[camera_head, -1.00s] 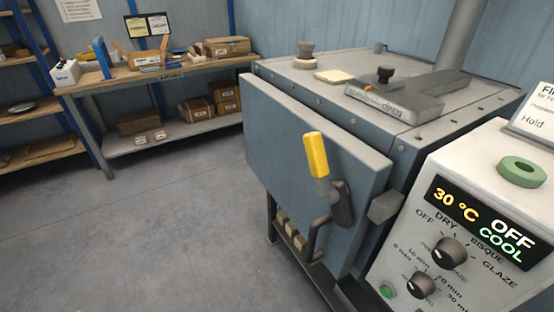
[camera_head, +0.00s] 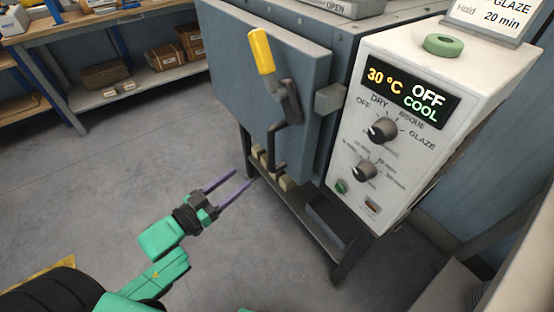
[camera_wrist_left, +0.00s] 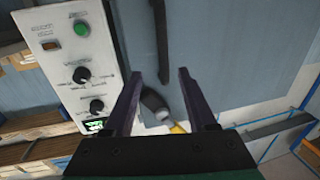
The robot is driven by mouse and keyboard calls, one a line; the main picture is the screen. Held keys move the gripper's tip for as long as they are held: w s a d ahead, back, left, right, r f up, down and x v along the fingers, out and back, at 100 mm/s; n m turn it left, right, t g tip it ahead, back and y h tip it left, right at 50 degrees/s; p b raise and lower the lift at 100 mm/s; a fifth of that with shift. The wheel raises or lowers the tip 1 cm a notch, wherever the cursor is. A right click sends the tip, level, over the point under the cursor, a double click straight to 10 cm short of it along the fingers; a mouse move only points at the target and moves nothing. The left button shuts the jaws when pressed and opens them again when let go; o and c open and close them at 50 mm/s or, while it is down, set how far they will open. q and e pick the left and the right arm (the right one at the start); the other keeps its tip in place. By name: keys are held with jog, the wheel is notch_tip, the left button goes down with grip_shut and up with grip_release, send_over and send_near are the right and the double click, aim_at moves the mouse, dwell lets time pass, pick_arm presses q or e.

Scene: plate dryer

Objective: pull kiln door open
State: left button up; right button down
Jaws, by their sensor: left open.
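The kiln door (camera_head: 225,75) is a blue-grey panel on the kiln's front. I cannot tell whether it is latched or slightly ajar. A dark latch lever with a yellow grip (camera_head: 261,52) points up on the door. Below it hangs a dark pull handle (camera_head: 278,150). My left gripper (camera_head: 243,178) is open and empty, low and left of the pull handle, apart from it. In the left wrist view, upside down, the dark pull handle (camera_wrist_left: 164,42) and the yellow grip (camera_wrist_left: 178,129) show beyond the open fingers. My right gripper is out of view.
The white control box (camera_head: 350,125) right of the door reads 30 °C, OFF, COOL. The kiln stand (camera_head: 300,215) has legs and a low shelf with pale blocks. A workbench (camera_head: 110,90) stands back left.

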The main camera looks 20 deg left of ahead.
pick_arm(q)
send_near(269, 154)
jog(key=x, duration=1)
jog(key=shift+w+d, duration=0.2)
jog(key=shift+w, duration=0.25)
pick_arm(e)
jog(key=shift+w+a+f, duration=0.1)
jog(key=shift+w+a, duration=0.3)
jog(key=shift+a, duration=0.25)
pick_arm(q)
grip_shut()
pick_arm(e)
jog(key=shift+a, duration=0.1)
